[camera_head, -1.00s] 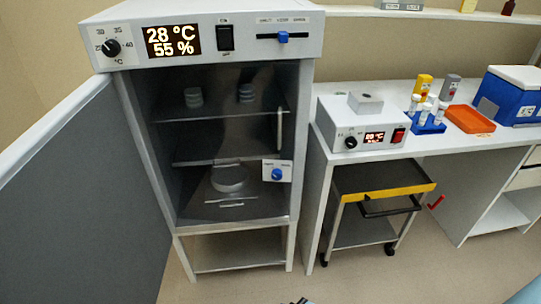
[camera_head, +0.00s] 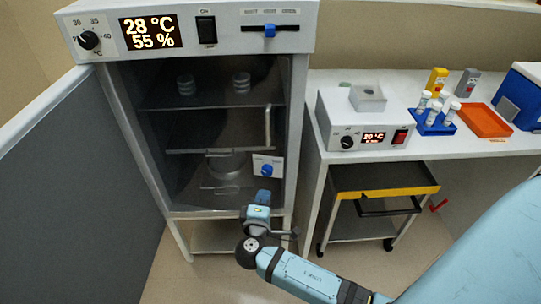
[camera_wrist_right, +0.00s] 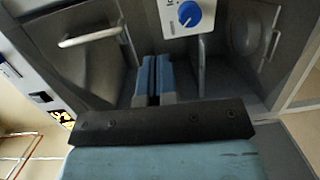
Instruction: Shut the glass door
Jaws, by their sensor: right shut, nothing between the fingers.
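The clear glass door (camera_head: 215,128) covers the incubator's front opening. Its pale upright handle (camera_head: 268,127) is near the right side and also shows in the right wrist view (camera_wrist_right: 90,37). A white latch panel with a blue knob (camera_head: 267,168) sits below the handle, and the knob also shows in the wrist view (camera_wrist_right: 189,14). I cannot tell whether the glass door is ajar or flush. My right gripper (camera_head: 264,196) is shut and empty, just below the knob panel at the opening's lower right. Its fingers (camera_wrist_right: 153,72) appear apart from the knob. My left gripper is not in view.
The incubator's big outer door (camera_head: 75,190) stands open at the left. Shelves and jars (camera_head: 186,84) show through the glass. A bench (camera_head: 450,153) with a heater box (camera_head: 362,118) and blue tube rack (camera_head: 436,122) is at the right, above a cart (camera_head: 385,181).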

